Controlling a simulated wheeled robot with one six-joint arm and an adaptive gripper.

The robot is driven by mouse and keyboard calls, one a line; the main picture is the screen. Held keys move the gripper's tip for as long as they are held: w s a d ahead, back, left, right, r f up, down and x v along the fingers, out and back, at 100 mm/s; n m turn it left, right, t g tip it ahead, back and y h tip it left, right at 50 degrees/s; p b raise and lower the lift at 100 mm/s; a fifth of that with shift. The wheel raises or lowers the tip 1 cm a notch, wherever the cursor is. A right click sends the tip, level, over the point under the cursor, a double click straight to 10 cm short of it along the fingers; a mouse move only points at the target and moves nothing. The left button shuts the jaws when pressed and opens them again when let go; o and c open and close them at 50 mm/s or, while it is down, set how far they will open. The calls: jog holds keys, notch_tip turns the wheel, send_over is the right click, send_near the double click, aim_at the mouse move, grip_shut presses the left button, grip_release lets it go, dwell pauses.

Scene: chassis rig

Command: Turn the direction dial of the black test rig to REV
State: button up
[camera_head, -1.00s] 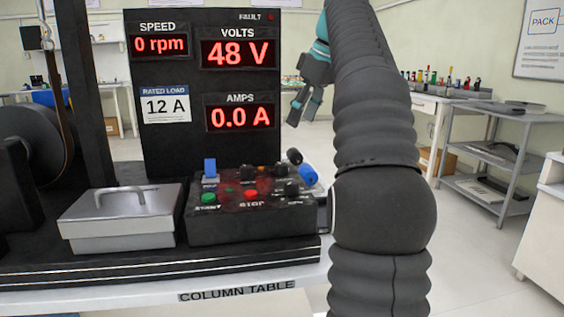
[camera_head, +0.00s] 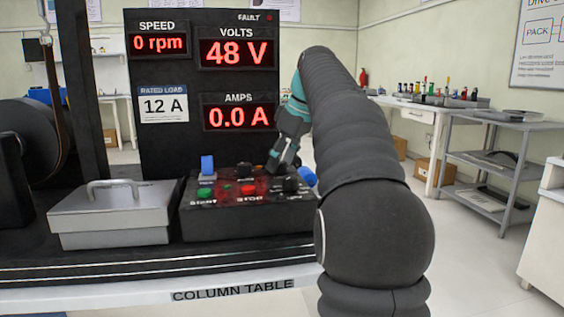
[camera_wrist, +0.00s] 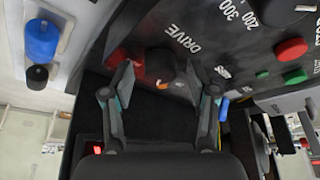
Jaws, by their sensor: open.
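The black test rig (camera_head: 250,220) stands on the table, its sloped panel carrying dark knobs and coloured buttons. My gripper (camera_head: 275,164) is low over the right rear of that panel. In the head view my gripper and arm hide part of the panel.
A blue lever (camera_head: 207,165), green START button (camera_head: 205,193) and red STOP button (camera_head: 248,190) are close by. The display board (camera_head: 210,100) rises behind; a lidded grey box (camera_head: 113,215) stands left.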

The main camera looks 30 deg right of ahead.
grip_shut()
jog(key=shift+m, duration=0.4)
jog(key=shift+a+r+m+h+p, duration=0.15)
jog(key=shift+m+h+p, duration=0.4)
jog(key=shift+m, duration=0.45)
jog(key=m+h+p, duration=0.1)
jog(key=m, duration=0.2)
jog(key=shift+m+t+p, duration=0.3)
jog(key=shift+p, duration=0.1)
jog(key=m+h+p, duration=0.2)
jog(key=m, duration=0.3)
jog(key=shift+a, duration=0.1)
jog(key=shift+m+h, duration=0.25)
jog(key=shift+m, duration=0.15)
